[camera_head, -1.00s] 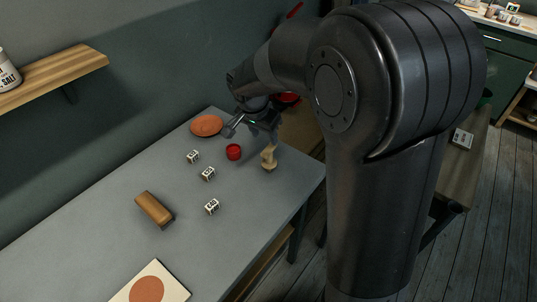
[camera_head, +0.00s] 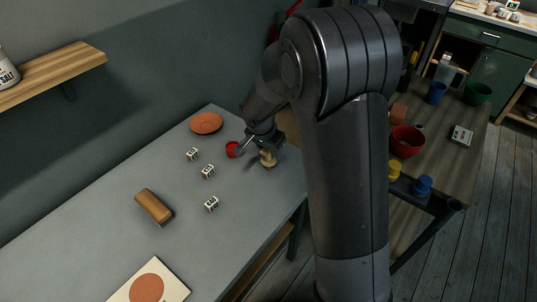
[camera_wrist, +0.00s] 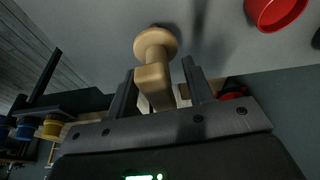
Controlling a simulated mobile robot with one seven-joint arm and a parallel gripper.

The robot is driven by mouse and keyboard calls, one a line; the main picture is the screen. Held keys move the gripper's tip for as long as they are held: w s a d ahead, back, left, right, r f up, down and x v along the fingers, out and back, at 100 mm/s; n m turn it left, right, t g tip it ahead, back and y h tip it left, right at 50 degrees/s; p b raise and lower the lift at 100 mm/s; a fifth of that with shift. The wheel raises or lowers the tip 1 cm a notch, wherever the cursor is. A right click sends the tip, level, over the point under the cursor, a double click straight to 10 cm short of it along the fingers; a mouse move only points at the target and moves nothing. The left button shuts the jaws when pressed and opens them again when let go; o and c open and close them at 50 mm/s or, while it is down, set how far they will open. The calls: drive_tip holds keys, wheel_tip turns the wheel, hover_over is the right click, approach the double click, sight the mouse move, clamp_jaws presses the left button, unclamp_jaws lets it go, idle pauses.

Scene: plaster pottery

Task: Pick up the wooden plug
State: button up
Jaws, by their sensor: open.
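The wooden plug (camera_head: 267,160) stands near the right edge of the grey table (camera_head: 110,210). It is pale tan, and my gripper partly hides it in the head view. In the wrist view the plug (camera_wrist: 154,74) shows a round disc at one end and a blocky body. My gripper (camera_head: 260,146) is open above the plug. In the wrist view the two dark fingers of my gripper (camera_wrist: 160,78) lie on either side of the blocky part, with a gap visible on the right side. I cannot tell whether the left finger touches it.
A red cup (camera_head: 233,149) stands just left of the plug. Several lettered dice (camera_head: 208,172), a terracotta disc (camera_head: 206,123), a brown block (camera_head: 154,207) and a board (camera_head: 150,284) lie on the table. A second table (camera_head: 440,170) with bowls and cups stands right.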

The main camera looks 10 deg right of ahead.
drive_tip(key=shift+c, duration=0.5)
clamp_jaws()
drive_tip(key=shift+r, duration=0.15)
